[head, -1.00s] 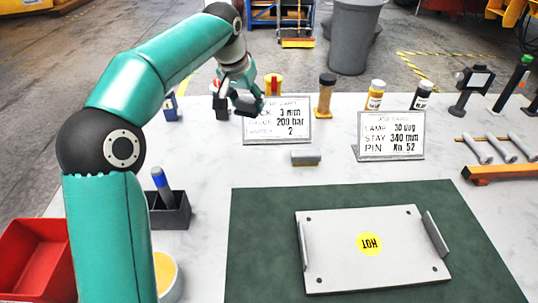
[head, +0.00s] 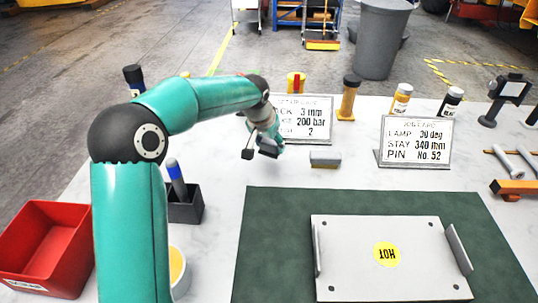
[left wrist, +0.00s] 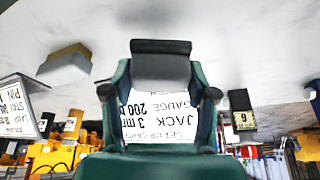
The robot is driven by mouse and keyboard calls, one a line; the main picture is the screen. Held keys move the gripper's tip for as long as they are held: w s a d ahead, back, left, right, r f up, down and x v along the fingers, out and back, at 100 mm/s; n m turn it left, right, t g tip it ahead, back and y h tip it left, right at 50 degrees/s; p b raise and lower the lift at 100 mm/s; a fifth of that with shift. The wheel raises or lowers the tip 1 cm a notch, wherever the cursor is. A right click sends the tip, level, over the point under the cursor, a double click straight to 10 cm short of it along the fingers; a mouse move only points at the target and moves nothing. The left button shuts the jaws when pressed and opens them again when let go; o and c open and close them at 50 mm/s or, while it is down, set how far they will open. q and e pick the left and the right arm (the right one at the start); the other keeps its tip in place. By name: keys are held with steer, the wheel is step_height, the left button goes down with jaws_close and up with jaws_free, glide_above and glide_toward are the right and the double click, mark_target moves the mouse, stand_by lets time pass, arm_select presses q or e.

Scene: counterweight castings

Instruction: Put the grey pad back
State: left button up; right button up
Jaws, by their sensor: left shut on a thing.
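My left gripper (head: 260,150) is at the back of the table, in front of a white card, pointing down and forward. In the left wrist view it (left wrist: 160,85) is shut on a dark grey block, which I take for the grey pad (left wrist: 161,70), held across the fingertips. In the head view the fingers mostly hide it. A second block (head: 325,160), grey with a yellowish underside, lies on the table just right of the gripper; it also shows in the left wrist view (left wrist: 65,66). My right gripper is not in view.
Two text cards (head: 302,120) (head: 414,142) stand at the back. A white plate (head: 385,275) marked HOT lies on a green mat (head: 280,210). A dark holder (head: 186,208) and a red bin (head: 45,245) are at left. Bare white table lies around the grey-yellow block.

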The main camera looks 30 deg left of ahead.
mark_target(269, 151)
arm_select(q)
steer(key=shift+f, duration=2.15)
steer(key=o, duration=1.2)
steer(key=v, duration=1.2)
steer(key=shift+s+d, duration=0.1)
